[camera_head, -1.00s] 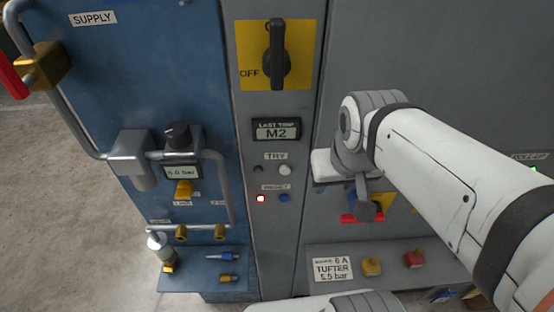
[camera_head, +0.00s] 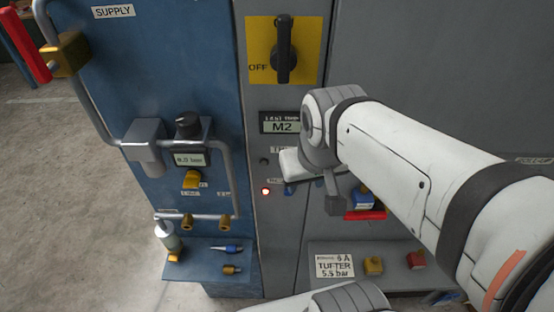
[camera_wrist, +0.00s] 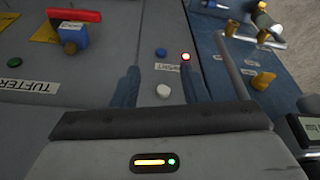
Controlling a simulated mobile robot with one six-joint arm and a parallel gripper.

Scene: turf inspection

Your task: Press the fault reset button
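The blue reset button (camera_wrist: 161,52) is on the grey panel in the wrist view, above its RESET label (camera_wrist: 165,67) and beside a lit red lamp (camera_wrist: 186,57). The lamp (camera_head: 265,191) also shows in the head view, where my gripper covers much of the button area. My gripper (camera_wrist: 160,80) points at the panel with its two dark fingers apart and nothing between them. A white button (camera_wrist: 162,90) shows in the gap between the fingers. I see no clear contact with the blue button.
A black rotary switch (camera_head: 285,50) on a yellow plate reads OFF above. A blue supply panel (camera_head: 110,75) with pipes and a gauge stands left. A red-handled blue device (camera_wrist: 72,35) is near my gripper. A shelf (camera_head: 300,262) with a TUFTER label juts out below.

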